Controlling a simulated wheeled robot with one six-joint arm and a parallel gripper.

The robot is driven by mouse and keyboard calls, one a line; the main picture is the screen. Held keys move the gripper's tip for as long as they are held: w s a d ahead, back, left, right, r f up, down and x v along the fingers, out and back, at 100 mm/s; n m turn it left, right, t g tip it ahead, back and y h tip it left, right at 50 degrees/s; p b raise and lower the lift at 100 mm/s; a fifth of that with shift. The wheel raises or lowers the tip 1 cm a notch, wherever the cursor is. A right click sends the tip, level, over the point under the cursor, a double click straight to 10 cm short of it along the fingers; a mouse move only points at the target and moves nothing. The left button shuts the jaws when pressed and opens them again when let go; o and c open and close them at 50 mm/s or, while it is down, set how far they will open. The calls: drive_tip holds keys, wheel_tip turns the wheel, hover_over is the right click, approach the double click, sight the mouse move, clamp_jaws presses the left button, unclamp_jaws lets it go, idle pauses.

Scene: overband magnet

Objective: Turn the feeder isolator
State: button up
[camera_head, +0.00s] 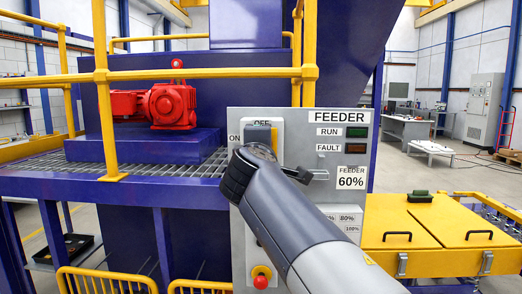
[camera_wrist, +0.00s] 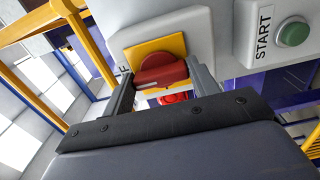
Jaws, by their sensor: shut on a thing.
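The feeder isolator has a yellow plate (camera_head: 258,135) on a grey box, with ON marked at its left and OFF above. In the wrist view its yellow plate (camera_wrist: 150,50) carries a red handle (camera_wrist: 160,72). My gripper (camera_wrist: 163,80) has one finger at each side of the red handle and is shut on it. The handle lies across the wrist picture, its left end near a partly hidden letter label. In the head view my wrist and arm cover the handle and the fingers, so its exact angle cannot be told there.
A red stop button (camera_head: 261,280) is below; a green START button (camera_wrist: 293,32) is beside the isolator. Yellow railing (camera_head: 108,120) stands left, yellow covers (camera_head: 440,225) right.

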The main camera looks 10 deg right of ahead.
drive_tip(key=o, duration=1)
drive_tip(key=v, duration=1)
drive_tip(key=shift+s+a+b, duration=0.1)
drive_tip(key=shift+s+b, duration=0.25)
drive_tip(key=shift+s, duration=0.05)
drive_tip(key=p+x, duration=0.1)
drive_tip(key=x, duration=0.9)
drive_tip(key=shift+w, duration=0.4)
